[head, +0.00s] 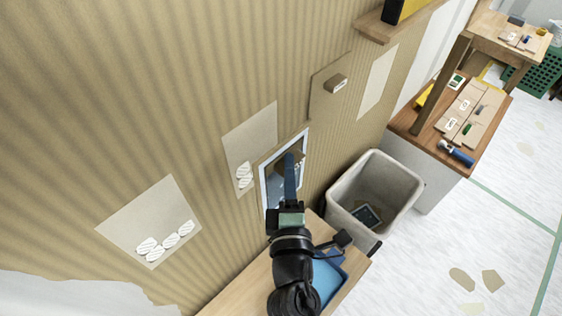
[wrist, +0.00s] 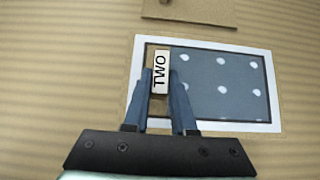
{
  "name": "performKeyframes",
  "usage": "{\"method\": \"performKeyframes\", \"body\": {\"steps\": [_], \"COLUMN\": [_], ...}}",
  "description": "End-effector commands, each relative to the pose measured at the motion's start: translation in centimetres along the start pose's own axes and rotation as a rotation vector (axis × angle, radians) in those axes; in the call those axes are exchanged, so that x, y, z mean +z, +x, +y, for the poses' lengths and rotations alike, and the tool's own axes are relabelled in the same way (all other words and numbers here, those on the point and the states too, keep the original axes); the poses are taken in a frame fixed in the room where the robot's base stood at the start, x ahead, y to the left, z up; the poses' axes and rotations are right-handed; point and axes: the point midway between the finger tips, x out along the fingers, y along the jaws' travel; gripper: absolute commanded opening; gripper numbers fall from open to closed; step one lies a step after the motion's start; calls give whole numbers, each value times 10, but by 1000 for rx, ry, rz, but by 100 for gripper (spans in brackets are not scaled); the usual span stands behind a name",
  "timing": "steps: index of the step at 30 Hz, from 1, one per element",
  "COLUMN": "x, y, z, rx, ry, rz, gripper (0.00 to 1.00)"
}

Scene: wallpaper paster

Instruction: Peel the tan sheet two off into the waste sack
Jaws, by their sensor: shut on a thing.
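A block labelled TWO (wrist: 160,72) sits between the fingertips of my gripper (wrist: 160,80) in the wrist view, and the jaws are shut on it. Behind it is a blue-grey panel with white dots (wrist: 220,88) inside a white border. In the head view, my gripper (head: 290,163) reaches to this white-bordered panel (head: 265,185) on the wall and partly hides it. The waste container (head: 341,214) is an open, pale grey bin to the right, with a dark flat piece inside.
A tan sheet (head: 322,105) with a brown block is just above the panel. Pale patches (head: 150,205) with white striped pieces are on the wall to the left. A wooden bench (head: 222,301) with a blue tray (head: 328,283) lies below; a tool table (head: 406,124) is at right.

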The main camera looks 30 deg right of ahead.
Motion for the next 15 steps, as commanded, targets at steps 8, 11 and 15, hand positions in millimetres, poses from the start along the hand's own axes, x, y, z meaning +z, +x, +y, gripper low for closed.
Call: {"method": "performKeyframes", "body": {"steps": [8, 11, 15], "x": [17, 22, 26], "y": [-16, -22, -26], "z": [0, 0, 0], "rx": [0, 1, 1], "ry": [-1, 0, 0], "rz": [-1, 0, 0], "gripper": [0, 0, 0]}}
